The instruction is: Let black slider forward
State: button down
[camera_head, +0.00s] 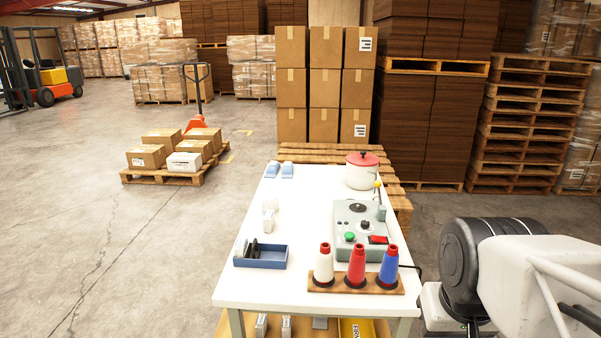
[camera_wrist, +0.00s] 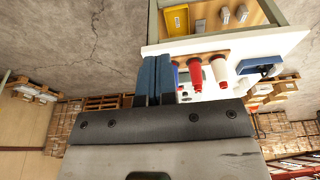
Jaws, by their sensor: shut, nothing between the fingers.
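A grey control box (camera_head: 347,241) stands on the right side of the white table (camera_head: 230,285). It carries a round black dial (camera_head: 357,208), a green button (camera_head: 349,237), a red part (camera_head: 378,240) and small dark controls. Which of these is the black slider is too small to tell. A lever with a yellow knob (camera_head: 377,184) rises at the box's back right. My gripper (camera_wrist: 156,62) shows in the wrist view with its blue fingers together and nothing between them. It is apart from the box, which is mostly hidden there; the head view does not show the fingers.
White, red and blue cones (camera_head: 357,264) stand on a wooden base in front of the box. A white pot with red lid (camera_head: 361,171) stands behind it. A blue tray (camera_head: 261,262) with dark pieces is at left. The table's middle is mostly clear.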

jog(key=w+a+r+n+g, duration=0.1)
jog(key=w+a+r+n, duration=0.15)
jog(key=w+a, duration=0.45)
jog(key=w+a+r+n, duration=0.1)
jog(key=w+a+n, duration=0.3)
jog(key=w, duration=0.7)
jog(key=w+a+r+n+g, duration=0.1)
jog(key=w+a+r+n, duration=0.15)
jog(key=w+a, duration=0.45)
jog(key=w+a+f+n, duration=0.3)
jog(key=w+a, duration=0.3)
jog(key=a, duration=0.3)
jog(key=w+a+f+n+h, duration=0.1)
jog(key=w+a+f+n, duration=0.2)
jog(key=w+a, duration=0.3)
jog(key=w+a+f+n+h, duration=0.1)
jog(key=w+a+f+n, duration=0.2)
jog(key=a, duration=0.9)
jog(key=w+f, duration=0.1)
jog(key=w, duration=0.2)
jog(key=shift+a+f+n+g, duration=0.2)
jog(key=shift+f+n+g, duration=0.05)
jog(key=shift+n+g, duration=0.05)
jog(key=shift+w, duration=0.1)
jog(key=shift+f, duration=0.1)
send_near(250, 254)
jog(key=shift+d+f, duration=0.1)
jog(key=shift+f, duration=0.4)
jog(key=shift+d+f, duration=0.6)
jog(key=shift+d, duration=0.25)
